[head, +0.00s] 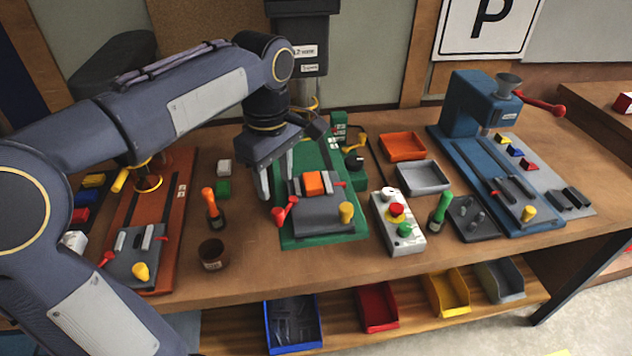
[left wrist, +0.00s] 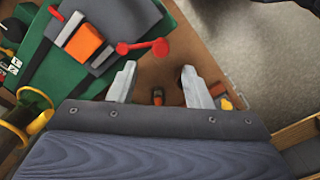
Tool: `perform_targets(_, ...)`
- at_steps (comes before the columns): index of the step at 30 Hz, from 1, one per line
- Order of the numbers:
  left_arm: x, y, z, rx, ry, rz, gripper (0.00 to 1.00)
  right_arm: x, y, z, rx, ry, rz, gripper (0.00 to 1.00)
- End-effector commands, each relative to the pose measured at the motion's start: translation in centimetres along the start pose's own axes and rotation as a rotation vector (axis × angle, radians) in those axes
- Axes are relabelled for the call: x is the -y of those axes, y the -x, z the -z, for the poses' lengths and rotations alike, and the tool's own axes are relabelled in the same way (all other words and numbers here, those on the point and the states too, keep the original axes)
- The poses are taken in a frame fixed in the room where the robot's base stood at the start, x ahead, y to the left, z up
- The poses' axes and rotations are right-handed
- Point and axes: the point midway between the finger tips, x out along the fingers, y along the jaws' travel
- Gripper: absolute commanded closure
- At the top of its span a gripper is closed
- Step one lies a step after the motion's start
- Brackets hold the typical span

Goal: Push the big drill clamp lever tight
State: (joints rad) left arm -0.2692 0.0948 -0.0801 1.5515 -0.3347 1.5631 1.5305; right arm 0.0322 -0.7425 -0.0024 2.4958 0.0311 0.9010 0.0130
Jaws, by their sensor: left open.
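The large drill stands at the centre back of the head view, its dark column (head: 303,45) above a green base (head: 330,238). On the base is a grey clamp (head: 315,215) with an orange block (head: 313,184) in it. The clamp's red lever (head: 283,212) sticks out at the clamp's left side, towards the front. My left gripper (head: 278,188) is open and empty, pointing down just behind and above the lever. In the left wrist view, the red lever (left wrist: 141,47) lies just beyond the two fingertips (left wrist: 158,69); contact cannot be told. My right gripper is not in view.
An orange-handled screwdriver (head: 210,207) and a brown cup (head: 212,254) stand left of the green base. A button box (head: 398,222) stands to its right. A red-brown drill base (head: 172,220) is further left and a blue drill (head: 480,103) further right.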

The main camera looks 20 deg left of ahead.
Motion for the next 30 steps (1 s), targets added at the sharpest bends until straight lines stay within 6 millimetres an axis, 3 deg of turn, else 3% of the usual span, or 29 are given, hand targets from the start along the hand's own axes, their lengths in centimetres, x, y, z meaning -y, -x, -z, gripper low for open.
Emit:
perform_targets(15,0.0,-6.9,0.0,-0.002,0.009,0.004,0.55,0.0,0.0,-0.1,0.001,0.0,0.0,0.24)
perform_targets(26,-0.1,-7.7,0.0,-0.001,0.008,0.002,0.55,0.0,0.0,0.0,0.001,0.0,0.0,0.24)
perform_targets(30,-0.1,-7.7,0.0,-0.001,0.008,0.001,0.71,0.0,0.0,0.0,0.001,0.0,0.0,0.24)
